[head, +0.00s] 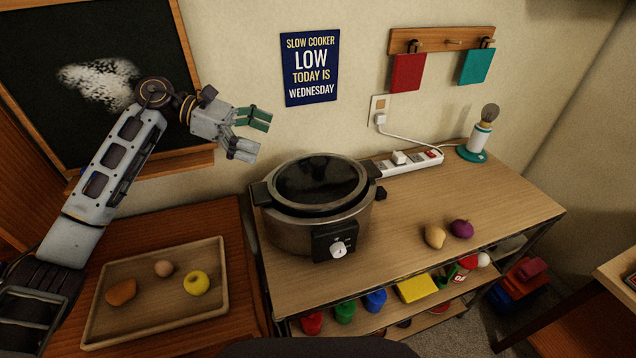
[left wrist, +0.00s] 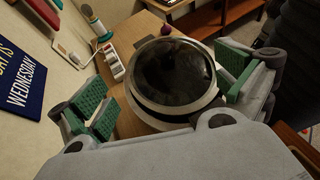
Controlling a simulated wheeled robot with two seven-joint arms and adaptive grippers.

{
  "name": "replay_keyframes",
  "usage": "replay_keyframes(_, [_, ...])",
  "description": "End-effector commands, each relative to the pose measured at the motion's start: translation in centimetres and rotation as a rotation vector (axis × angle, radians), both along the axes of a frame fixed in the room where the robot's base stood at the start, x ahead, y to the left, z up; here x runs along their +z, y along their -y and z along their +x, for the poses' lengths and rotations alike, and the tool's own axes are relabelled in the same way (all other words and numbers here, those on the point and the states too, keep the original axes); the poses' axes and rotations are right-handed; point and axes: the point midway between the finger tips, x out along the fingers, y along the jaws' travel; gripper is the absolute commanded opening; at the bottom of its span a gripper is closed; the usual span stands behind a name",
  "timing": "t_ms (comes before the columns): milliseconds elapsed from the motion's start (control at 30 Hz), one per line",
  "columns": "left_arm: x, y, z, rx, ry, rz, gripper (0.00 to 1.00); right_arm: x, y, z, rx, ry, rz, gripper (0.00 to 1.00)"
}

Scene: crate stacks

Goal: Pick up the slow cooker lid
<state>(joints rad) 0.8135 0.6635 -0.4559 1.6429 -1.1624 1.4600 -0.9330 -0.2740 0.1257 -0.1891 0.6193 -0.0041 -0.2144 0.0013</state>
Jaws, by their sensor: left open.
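The slow cooker (head: 290,236) stands on the left part of the wooden shelf top, with a control knob on its front. Its dark, glossy round lid (head: 318,182) lies on top of the pot. My left gripper (head: 256,134) is open and empty, up and to the left of the lid in the head view. In the left wrist view the lid (left wrist: 172,74) shows between and beyond the spread green-padded fingers (left wrist: 168,92), apart from them. I cannot make out the lid's handle clearly. My right gripper does not show.
A power strip (head: 408,164) and a lamp (head: 481,136) stand behind and right of the cooker. An onion (head: 461,229) and a potato (head: 434,237) lie on the shelf top. A tray (head: 150,334) with food is at left. The top's right part is mostly clear.

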Motion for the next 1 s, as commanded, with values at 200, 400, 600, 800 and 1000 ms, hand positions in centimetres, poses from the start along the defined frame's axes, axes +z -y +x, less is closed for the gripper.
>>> replay_keyframes(200, [-0.4, 0.0, 0.0, 0.0, 0.001, 0.0, 1.0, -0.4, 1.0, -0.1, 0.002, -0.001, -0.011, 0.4])
replay_keyframes(400, [-0.3, 0.0, 0.0, 0.0, 0.001, 0.0, 1.0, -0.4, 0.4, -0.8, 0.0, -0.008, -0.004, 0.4])
replay_keyframes(600, [-0.5, 0.3, 0.0, -0.001, 0.0, 0.0, 1.0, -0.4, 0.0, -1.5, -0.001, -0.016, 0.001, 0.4])
replay_keyframes(800, [-1.0, 1.9, -0.2, -0.002, 0.0, -0.001, 1.0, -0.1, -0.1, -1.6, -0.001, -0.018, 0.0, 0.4])
replay_keyframes(1000, [-2.0, 4.3, -0.4, -0.002, -0.001, -0.001, 1.0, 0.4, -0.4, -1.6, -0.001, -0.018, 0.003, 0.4])
